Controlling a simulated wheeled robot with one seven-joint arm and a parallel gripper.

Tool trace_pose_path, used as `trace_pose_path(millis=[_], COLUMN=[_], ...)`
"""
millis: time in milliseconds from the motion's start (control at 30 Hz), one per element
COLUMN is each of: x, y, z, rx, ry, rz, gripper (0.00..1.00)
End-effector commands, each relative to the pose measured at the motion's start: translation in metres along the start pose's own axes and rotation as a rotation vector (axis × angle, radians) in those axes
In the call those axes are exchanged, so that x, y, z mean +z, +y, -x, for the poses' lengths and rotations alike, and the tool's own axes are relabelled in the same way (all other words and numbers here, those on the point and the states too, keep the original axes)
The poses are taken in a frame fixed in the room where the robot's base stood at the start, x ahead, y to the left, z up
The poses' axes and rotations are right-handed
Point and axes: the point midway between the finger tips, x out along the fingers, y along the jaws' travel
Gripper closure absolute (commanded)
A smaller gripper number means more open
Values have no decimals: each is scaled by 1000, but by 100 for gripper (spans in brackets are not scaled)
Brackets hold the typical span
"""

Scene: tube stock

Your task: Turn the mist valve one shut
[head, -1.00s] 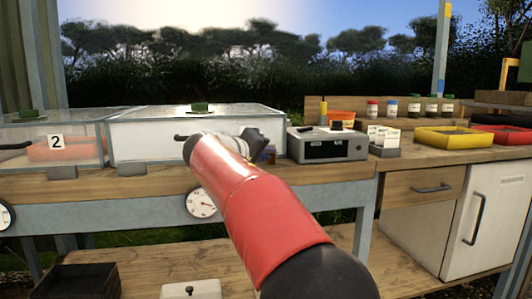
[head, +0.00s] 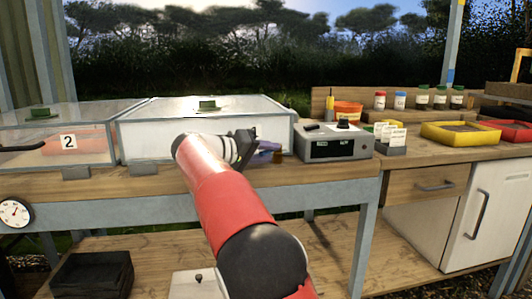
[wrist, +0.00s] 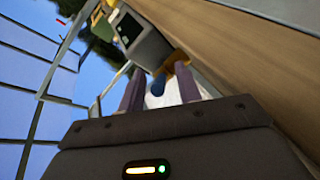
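My gripper (head: 266,150) is at the front right corner of the large propagator, just left of the grey control box. In the wrist view its two purple fingers (wrist: 160,90) stand apart, so it is open. A small blue part (wrist: 158,86) and a brass-coloured piece (wrist: 181,62) show between and just beyond the fingers, which may be the mist valve. I cannot read a number on it or tell how its handle is turned. In the head view my arm and gripper hide most of that spot.
The large propagator (head: 140,139) and the one labelled 2 (head: 96,158) stand on the bench at left. The control box (head: 335,148) is close to the right of my gripper. A dial gauge (head: 14,213) hangs at far left. Yellow tray (head: 460,143) and bottles stand farther right.

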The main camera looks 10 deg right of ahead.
Motion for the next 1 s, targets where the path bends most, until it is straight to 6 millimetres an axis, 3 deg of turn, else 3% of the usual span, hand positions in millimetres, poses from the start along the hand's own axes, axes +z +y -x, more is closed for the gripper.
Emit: trace_pose_path(millis=[333,700,1000], x=[-1,-1,0], y=[0,0,0], z=[6,64,79], rx=[-2,-2,0], ry=[3,4,1], rz=[0,0,0], gripper=[66,66,66])
